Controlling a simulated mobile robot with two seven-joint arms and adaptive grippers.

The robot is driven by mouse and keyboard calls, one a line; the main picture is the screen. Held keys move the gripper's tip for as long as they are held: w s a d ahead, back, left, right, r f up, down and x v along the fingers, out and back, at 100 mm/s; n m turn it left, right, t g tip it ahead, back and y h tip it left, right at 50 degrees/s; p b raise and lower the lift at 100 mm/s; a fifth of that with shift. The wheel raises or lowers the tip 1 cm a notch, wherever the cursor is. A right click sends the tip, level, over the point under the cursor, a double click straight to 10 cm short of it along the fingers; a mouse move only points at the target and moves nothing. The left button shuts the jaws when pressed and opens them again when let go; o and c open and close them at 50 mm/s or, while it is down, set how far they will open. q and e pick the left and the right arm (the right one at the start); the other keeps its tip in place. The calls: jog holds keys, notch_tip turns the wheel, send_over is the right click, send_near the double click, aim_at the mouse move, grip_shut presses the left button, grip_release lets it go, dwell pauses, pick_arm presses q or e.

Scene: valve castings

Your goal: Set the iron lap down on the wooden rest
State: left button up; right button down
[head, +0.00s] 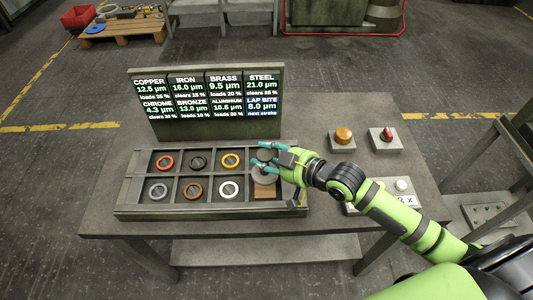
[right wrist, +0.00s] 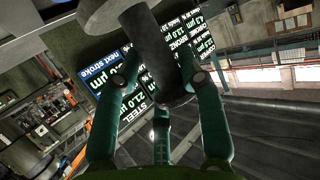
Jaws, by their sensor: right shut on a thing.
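The iron lap (head: 262,177) is a grey disc with a dark upright handle, at the right end of the compartment tray. My right gripper (head: 272,157) is shut on its handle, and in the right wrist view the fingers close around the dark cylinder (right wrist: 155,55), with the grey disc (right wrist: 102,14) beyond it. The wooden rest (head: 268,193) is a brown block in the tray's right end compartment, partly covered by the disc in the head view. I cannot tell whether the disc touches it. My left gripper is not in view.
The tray (head: 210,211) holds several coloured rings in its compartments. A display board (head: 206,128) stands behind it. An orange button (head: 343,135) and a red switch (head: 386,134) stand at the right; a control box with a white button (head: 401,185) lies partly behind my arm.

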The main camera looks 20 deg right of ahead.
aim_at(275, 176)
notch_tip(275, 176, down, 3)
jog(key=shift+f+b, duration=0.1)
jog(key=shift+b, duration=0.85)
jog(key=shift+f+b, duration=0.75)
jog(key=shift+f, duration=0.6)
jog(key=shift+f, duration=0.2)
jog(key=c, duration=0.7)
grip_release()
jog(key=shift+s+f, duration=0.1)
jog(key=shift+f, duration=0.2)
jog(key=v, duration=1.2)
jog(key=shift+r, duration=0.35)
jog(key=shift+a+f, duration=0.1)
